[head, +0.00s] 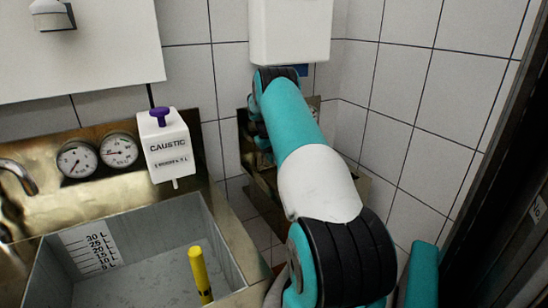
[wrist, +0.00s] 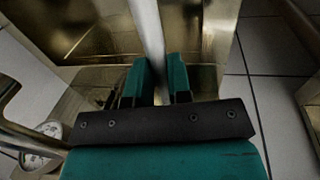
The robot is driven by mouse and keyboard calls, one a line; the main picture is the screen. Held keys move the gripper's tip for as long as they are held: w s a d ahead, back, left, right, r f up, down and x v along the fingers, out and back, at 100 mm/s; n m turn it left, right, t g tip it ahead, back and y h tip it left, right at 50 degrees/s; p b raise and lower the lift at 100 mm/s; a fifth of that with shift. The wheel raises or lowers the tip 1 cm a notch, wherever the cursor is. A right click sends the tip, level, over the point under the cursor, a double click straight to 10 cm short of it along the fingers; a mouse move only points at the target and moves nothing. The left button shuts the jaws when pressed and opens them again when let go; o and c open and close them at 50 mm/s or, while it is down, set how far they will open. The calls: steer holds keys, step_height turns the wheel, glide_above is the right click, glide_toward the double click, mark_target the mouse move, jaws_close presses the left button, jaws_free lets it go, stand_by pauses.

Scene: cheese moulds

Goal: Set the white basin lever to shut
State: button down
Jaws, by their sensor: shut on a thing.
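In the wrist view, the two teal fingers of my gripper (wrist: 158,82) stand close on either side of a pale upright bar (wrist: 149,32). The gripper is shut on this bar, which looks like the white basin lever. Its lower end is hidden between the fingers. In the head view, my arm reaches into the back corner, over a brass basin (head: 264,200) below a white wall box (head: 290,30). There my arm hides the fingertips and the lever. The lever's exact setting cannot be told.
At the left is a grey sink (head: 222,232) with a yellow upright rod (head: 200,275). A caustic dispenser (head: 168,150) with a purple knob and two gauges (head: 121,150) are behind it. A tiled wall (head: 420,130) lies to the right, with a dark frame (head: 500,170) nearer.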

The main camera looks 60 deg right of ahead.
steer(key=c, duration=1.1)
jaws_free()
steer(key=shift+w+a, duration=0.1)
steer(key=shift+o, duration=0.2)
step_height(320, 180, up, 17)
steer(key=w+a, duration=0.1)
steer(key=a, duration=0.2)
steer(key=shift+w, duration=0.4)
